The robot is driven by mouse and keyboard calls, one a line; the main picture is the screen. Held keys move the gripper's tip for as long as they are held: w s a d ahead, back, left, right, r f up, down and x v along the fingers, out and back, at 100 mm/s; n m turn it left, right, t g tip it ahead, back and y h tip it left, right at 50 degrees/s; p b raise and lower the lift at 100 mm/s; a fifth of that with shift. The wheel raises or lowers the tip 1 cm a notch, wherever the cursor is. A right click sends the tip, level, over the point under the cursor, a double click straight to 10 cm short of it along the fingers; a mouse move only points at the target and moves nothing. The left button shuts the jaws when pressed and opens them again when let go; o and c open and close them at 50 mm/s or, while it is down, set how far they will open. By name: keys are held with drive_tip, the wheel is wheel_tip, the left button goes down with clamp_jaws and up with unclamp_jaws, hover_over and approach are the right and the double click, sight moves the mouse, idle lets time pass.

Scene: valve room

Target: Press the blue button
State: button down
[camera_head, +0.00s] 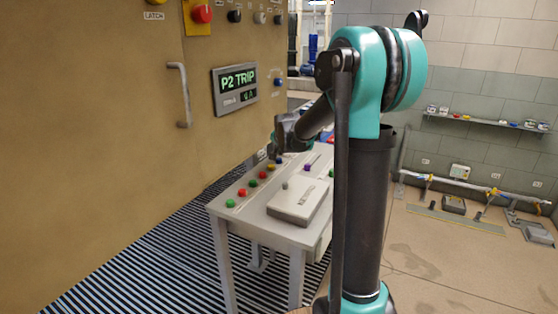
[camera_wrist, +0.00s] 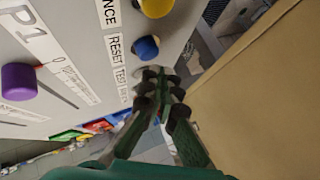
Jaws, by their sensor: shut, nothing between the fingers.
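The blue button (camera_wrist: 146,48) is a round cap on the grey console face in the wrist view, beside the label RESET. A yellow button (camera_wrist: 156,6) is next to it at the top edge. My gripper (camera_wrist: 160,74) is shut and empty. Its fingertips are close to the blue button in the picture, just below it, near the TEST label. I cannot tell whether they touch the panel. In the head view my gripper (camera_head: 278,153) is above the far end of the console (camera_head: 262,224), close to the blue button (camera_head: 279,160), which is small there.
A row of red and green buttons, including a green one (camera_head: 230,203), runs along the console's left edge. A purple knob (camera_head: 307,167) and a pale box (camera_head: 298,201) sit on the console. A tan cabinet (camera_head: 120,130) with a handle (camera_head: 180,95) stands at left.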

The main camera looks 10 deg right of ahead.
sight(279, 160)
drive_tip(key=shift+f, duration=0.15)
drive_tip(key=shift+f, duration=0.25)
drive_tip(key=shift+f, duration=0.5)
idle(0.8)
drive_tip(key=shift+r, duration=0.9)
drive_tip(key=shift+r, duration=0.1)
drive_tip(key=shift+r, duration=2.4)
drive_tip(key=shift+s+a, duration=0.1)
